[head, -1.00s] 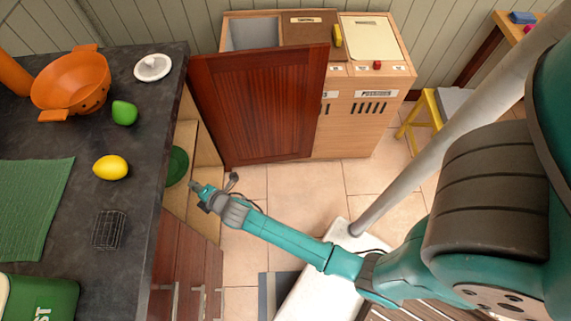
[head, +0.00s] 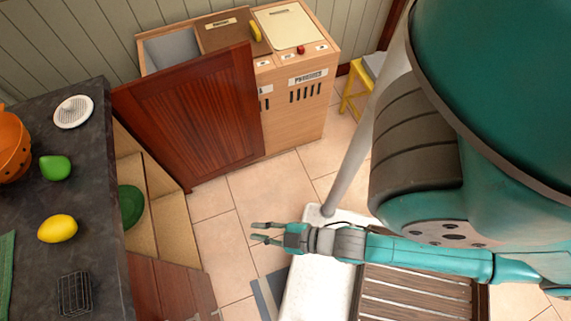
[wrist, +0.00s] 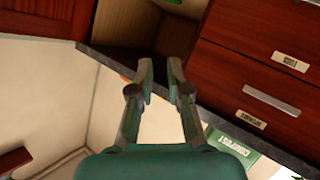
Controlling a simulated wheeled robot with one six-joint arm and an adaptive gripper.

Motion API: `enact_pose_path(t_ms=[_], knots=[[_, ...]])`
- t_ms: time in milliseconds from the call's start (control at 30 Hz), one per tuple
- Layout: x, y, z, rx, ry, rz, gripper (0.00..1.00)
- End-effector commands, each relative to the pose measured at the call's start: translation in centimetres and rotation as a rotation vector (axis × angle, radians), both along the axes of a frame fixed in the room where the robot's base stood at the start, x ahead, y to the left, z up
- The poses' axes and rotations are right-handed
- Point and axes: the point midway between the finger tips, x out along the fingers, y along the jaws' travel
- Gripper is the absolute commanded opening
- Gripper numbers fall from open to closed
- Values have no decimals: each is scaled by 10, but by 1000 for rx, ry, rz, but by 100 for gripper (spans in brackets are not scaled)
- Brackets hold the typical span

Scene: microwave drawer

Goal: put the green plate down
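The green plate (head: 131,206) rests inside the open cabinet under the dark counter, at the left in the head view. The counter's edge partly hides the cabinet space. My gripper (head: 259,232) is to the right of the cabinet, over the floor, with a clear gap between it and the plate. Its two fingers are apart and nothing is between them. The wrist view shows the same open, empty fingers (wrist: 161,72). A small green patch shows at the top edge of that view, too little to tell if it is the plate.
A red-brown cabinet door (head: 195,120) stands open beyond the plate. The counter (head: 95,190) holds a lemon (head: 57,228), a green fruit (head: 55,168), an orange colander (head: 12,148) and a wire basket (head: 75,294). The tiled floor (head: 225,200) between cabinet and gripper is clear.

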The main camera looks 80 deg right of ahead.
Motion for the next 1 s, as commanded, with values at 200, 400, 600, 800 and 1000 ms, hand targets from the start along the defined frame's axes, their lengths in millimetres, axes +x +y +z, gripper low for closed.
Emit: enact_pose_path(t_ms=[200,400,600,800,1000], knots=[[-53,-4,68,245,-27,-97,17],[-71,-6,106,375,-50,-146,17],[-74,-6,113,402,-54,-155,17],[-74,-6,112,399,-54,-154,17],[-73,-6,112,398,-54,-154,17]])
